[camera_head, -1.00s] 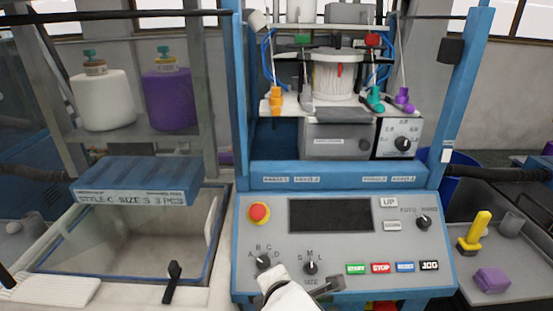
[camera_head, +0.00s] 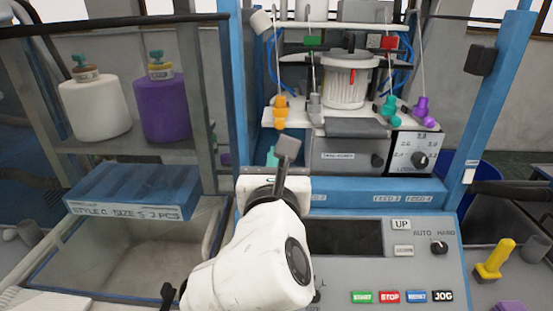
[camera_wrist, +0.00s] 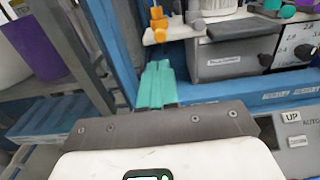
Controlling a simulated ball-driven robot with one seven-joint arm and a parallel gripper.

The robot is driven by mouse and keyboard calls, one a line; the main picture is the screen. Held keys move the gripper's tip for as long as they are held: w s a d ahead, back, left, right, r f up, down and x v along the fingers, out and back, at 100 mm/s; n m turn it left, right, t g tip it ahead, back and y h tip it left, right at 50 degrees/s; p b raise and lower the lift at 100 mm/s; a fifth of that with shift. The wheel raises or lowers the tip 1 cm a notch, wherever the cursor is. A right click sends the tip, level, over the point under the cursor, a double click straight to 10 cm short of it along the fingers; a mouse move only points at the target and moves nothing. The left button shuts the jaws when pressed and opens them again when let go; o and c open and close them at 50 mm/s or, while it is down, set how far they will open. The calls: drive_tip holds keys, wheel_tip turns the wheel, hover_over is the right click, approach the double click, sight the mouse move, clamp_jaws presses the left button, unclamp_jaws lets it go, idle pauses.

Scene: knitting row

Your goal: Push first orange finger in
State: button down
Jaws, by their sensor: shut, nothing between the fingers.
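The orange finger (camera_head: 280,111) sits at the left front edge of the pale shelf, beside a grey one (camera_head: 315,105). It also shows at the top of the wrist view (camera_wrist: 157,24). My gripper (camera_head: 272,157) has teal fingers, partly hidden in the head view by its grey body. In the wrist view my gripper (camera_wrist: 158,68) is shut and empty. Its tips point toward the orange finger from below, and a gap shows between them.
Teal (camera_head: 388,108) and purple (camera_head: 422,108) fingers stand at the shelf's right. A grey box (camera_head: 345,155) sits under the shelf. A blue frame post (camera_head: 240,90) rises at the left. The control panel (camera_head: 375,265) lies below, with buttons.

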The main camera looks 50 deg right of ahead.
sight(279, 125)
drive_tip(key=p+x, duration=0.1)
drive_tip(key=x, duration=0.9)
drive_tip(key=shift+w+d, duration=0.2)
drive_tip(key=shift+d, duration=0.05)
drive_tip(key=shift+p+x, duration=0.85)
drive_tip(key=shift+x, duration=0.75)
drive_tip(key=shift+r, duration=0.1)
